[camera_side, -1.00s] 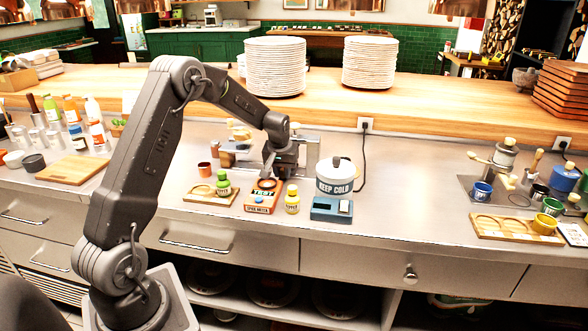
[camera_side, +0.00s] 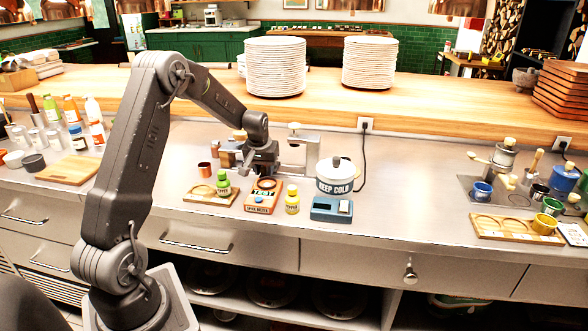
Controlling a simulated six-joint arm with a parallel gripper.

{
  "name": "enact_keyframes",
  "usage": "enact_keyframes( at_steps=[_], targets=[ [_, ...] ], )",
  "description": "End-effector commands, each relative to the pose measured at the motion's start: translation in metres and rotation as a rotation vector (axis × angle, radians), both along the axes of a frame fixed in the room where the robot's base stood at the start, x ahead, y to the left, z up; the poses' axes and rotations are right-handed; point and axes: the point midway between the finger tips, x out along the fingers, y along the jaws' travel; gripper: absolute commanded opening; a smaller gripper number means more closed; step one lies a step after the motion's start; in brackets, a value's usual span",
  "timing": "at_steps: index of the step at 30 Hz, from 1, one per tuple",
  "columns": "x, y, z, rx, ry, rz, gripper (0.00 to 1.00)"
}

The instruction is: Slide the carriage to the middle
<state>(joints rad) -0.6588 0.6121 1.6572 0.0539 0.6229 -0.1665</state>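A metal rail frame (camera_side: 312,147) stands at the back of the steel counter. A pale round knob (camera_side: 294,126) shows on top of it, right of my wrist, and another pale knob (camera_side: 239,134) shows to the left. I cannot tell which part is the carriage; my arm covers the middle of the frame. My gripper (camera_side: 240,168) is low in front of the frame's left part. Its fingers are dark and small here, so I cannot tell whether they are open or touch anything.
In front stand a wooden tray with a green-topped jar (camera_side: 223,183), an orange tester box (camera_side: 263,195), a yellow jar (camera_side: 292,199), a blue scale (camera_side: 332,208) and a white "KEEP COLD" pot (camera_side: 335,179). A copper cup (camera_side: 204,169) is left.

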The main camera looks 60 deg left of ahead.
Motion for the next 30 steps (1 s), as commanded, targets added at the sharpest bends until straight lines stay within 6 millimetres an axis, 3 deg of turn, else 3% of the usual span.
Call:
enact_keyframes(
  at_steps=[4, 11, 30],
  targets=[
    [0.000, 0.000, 0.000, -0.001, 0.001, 0.000, 0.43],
    [0.000, -0.001, 0.001, -0.001, 0.001, 0.000, 0.43],
    [0.000, -0.001, 0.047, -0.001, 0.001, -0.001, 0.43]
  ],
)
